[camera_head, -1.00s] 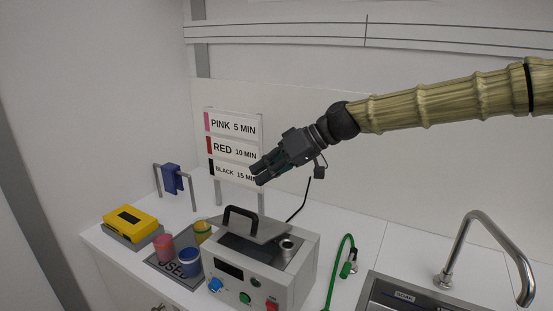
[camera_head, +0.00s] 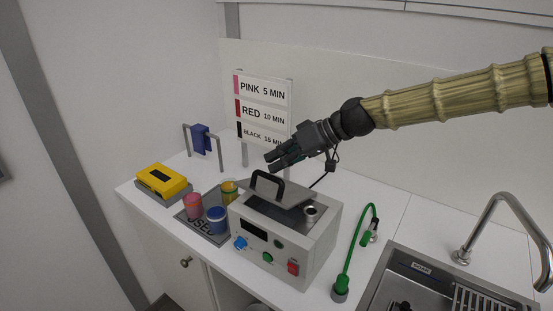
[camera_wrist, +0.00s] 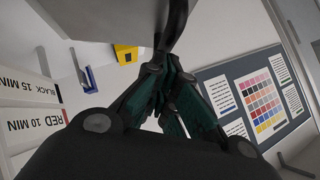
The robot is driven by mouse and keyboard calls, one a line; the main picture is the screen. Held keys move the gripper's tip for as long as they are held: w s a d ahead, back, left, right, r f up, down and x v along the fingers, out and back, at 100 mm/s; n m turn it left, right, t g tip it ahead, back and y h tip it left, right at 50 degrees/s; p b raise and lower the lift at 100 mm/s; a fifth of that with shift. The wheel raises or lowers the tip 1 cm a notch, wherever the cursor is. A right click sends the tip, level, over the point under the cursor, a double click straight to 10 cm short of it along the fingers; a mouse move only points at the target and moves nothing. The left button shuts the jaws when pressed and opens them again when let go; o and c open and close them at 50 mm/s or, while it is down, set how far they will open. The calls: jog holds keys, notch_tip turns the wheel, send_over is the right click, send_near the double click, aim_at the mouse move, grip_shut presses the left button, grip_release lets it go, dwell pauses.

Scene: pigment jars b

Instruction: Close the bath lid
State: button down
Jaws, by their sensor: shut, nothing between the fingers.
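The bath (camera_head: 318,240) is a pale grey box with a dark panel and coloured knobs on its front, standing on the counter. Its grey lid (camera_head: 291,196) carries a black arched handle (camera_head: 257,186) and looks tilted, with a dark gap below it at the front left. My gripper (camera_head: 272,163) is shut and empty, just above and behind the handle, pointing left; contact cannot be told. In the wrist view my gripper's fingers (camera_wrist: 165,85) meet near a dark curved bar, probably the handle (camera_wrist: 177,22). A grey surface, probably the lid (camera_wrist: 100,18), fills the top left.
Pink (camera_head: 193,206), blue (camera_head: 216,221) and yellow (camera_head: 230,188) jars stand left of the bath, near a yellow device (camera_head: 162,180). A time sign (camera_head: 263,112) stands behind. A green hose (camera_head: 353,250) and a sink (camera_head: 410,270) are at right.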

aim_at(257, 190)
jog(key=shift+a+f+b, duration=0.15)
jog(key=shift+f+b, duration=0.25)
jog(key=shift+f, duration=0.15)
jog(key=shift+n+t+h, duration=0.7)
jog(key=shift+t+h, duration=0.1)
jog(key=s+a+f+b, duration=0.1)
jog(key=b, duration=0.1)
jog(key=s+a+f+b, duration=0.1)
jog(key=s+f, duration=0.1)
jog(key=shift+f+b, duration=0.25)
jog(key=shift+b, duration=0.15)
jog(key=shift+s+a+f, duration=0.15)
jog(key=shift+s+f, duration=0.05)
jog(key=shift+s, duration=0.05)
